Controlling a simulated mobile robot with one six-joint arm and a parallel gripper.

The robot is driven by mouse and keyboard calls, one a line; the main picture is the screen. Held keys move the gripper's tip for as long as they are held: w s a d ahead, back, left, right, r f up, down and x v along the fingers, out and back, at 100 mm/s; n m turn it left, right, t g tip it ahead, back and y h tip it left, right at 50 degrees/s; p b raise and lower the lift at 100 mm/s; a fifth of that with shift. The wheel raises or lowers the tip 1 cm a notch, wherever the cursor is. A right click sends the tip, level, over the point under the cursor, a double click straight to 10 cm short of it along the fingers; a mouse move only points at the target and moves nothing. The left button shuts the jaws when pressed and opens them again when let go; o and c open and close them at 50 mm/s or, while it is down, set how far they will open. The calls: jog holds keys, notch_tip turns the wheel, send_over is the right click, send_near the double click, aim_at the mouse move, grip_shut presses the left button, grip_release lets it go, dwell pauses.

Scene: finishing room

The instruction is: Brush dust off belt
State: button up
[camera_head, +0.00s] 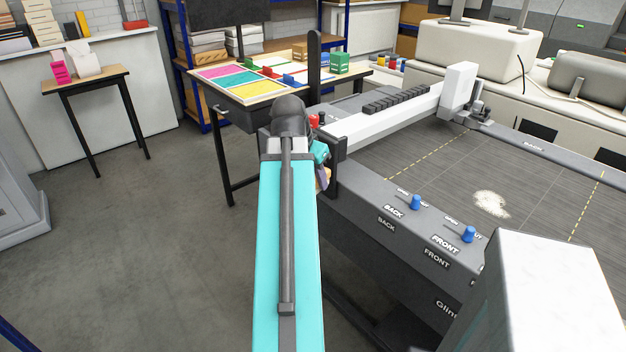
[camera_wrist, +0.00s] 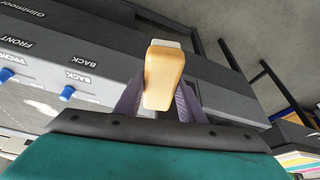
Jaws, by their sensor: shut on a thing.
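The dark belt (camera_head: 420,170) of the cutting machine lies at the right in the head view, with dashed yellow lines across it. A pale dust patch (camera_head: 490,203) lies on it, near the front edge; the dust also shows at the left in the wrist view (camera_wrist: 40,108). My gripper (camera_wrist: 158,100) is shut on a light wooden brush handle (camera_wrist: 163,72) with a pale end. In the head view my gripper (camera_head: 322,172) is beside the machine's front-left corner, left of the dust and partly hidden by my arm.
A white beam (camera_head: 390,115) spans the belt's left part. Blue knobs (camera_head: 416,202) labelled BACK and FRONT stand on the front rail. A table (camera_head: 255,100) with coloured sheets stands behind. A small side table (camera_head: 85,82) holds a pink item. The floor at left is clear.

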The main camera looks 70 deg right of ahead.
jog(key=w+a+n+t, duration=0.1)
jog(key=w+a+n, duration=0.4)
jog(key=w, duration=0.6)
jog(key=w+a+n+t, duration=0.2)
jog(key=w+a, duration=0.6)
jog(key=w, duration=0.2)
jog(key=w+a+n+t, duration=0.1)
jog(key=w+a+n, duration=0.4)
jog(key=w, duration=0.6)
jog(key=w+a+n+y, duration=0.1)
jog(key=w+a+n, duration=0.2)
jog(key=a, duration=0.9)
jog(key=w+a+n+t+y, duration=0.1)
jog(key=w+a+n, duration=0.2)
jog(key=w+a, duration=0.4)
jog(key=w+a+n+y, duration=0.2)
jog(key=w+a, duration=0.3)
jog(key=a, duration=1.3)
jog(key=shift+w+a+f+n+t, duration=0.2)
jog(key=shift+w+a+n+t, duration=0.15)
jog(key=shift+n, duration=0.25)
jog(key=shift+s, duration=0.15)
